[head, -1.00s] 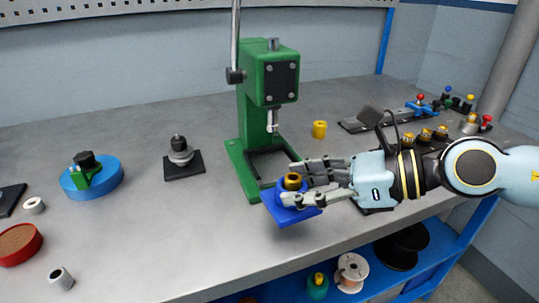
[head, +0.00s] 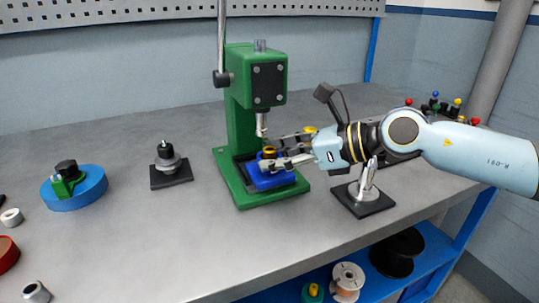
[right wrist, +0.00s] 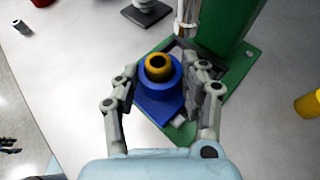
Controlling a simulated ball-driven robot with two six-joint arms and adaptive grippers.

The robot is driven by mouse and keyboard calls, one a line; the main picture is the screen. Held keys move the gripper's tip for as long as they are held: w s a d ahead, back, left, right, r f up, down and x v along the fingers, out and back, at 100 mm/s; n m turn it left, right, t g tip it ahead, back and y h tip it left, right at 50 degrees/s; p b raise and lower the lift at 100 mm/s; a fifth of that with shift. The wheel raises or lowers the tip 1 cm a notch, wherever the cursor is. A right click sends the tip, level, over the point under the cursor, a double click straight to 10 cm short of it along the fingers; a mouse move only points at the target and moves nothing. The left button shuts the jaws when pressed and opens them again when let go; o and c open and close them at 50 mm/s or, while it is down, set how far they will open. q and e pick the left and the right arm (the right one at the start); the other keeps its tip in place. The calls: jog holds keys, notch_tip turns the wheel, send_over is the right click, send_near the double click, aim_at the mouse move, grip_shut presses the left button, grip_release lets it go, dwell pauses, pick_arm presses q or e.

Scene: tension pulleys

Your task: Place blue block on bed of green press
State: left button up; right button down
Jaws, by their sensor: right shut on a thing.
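The green press (head: 240,120) stands on the bench, with its ram above its bed frame (head: 245,195). My right gripper (head: 276,157) reaches in from the right and is shut on the blue block (head: 273,179). The block has a flat plate, a round boss and a brass-coloured ring on top. In the head view it is over the press bed, under or just in front of the ram; I cannot tell if it touches the bed. In the right wrist view the block (right wrist: 160,99) sits between both fingers, close to the press base (right wrist: 225,88).
A dark plate with a metal post (head: 362,200) stands right of the press. A black-based fixture (head: 170,172) and a blue disc (head: 75,190) are to the left. The bench front is mostly clear.

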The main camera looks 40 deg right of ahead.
aim_at(269, 147)
jog(key=w, duration=0.3)
jog(key=shift+w+d+r+b, duration=0.1)
jog(key=shift+w+d+b, duration=0.2)
jog(key=shift+d, duration=0.1)
jog(key=shift+w, duration=0.15)
jog(key=shift+f, duration=0.25)
jog(key=shift+f, duration=0.2)
jog(key=c, duration=0.7)
grip_release()
jog(key=shift+r, duration=0.1)
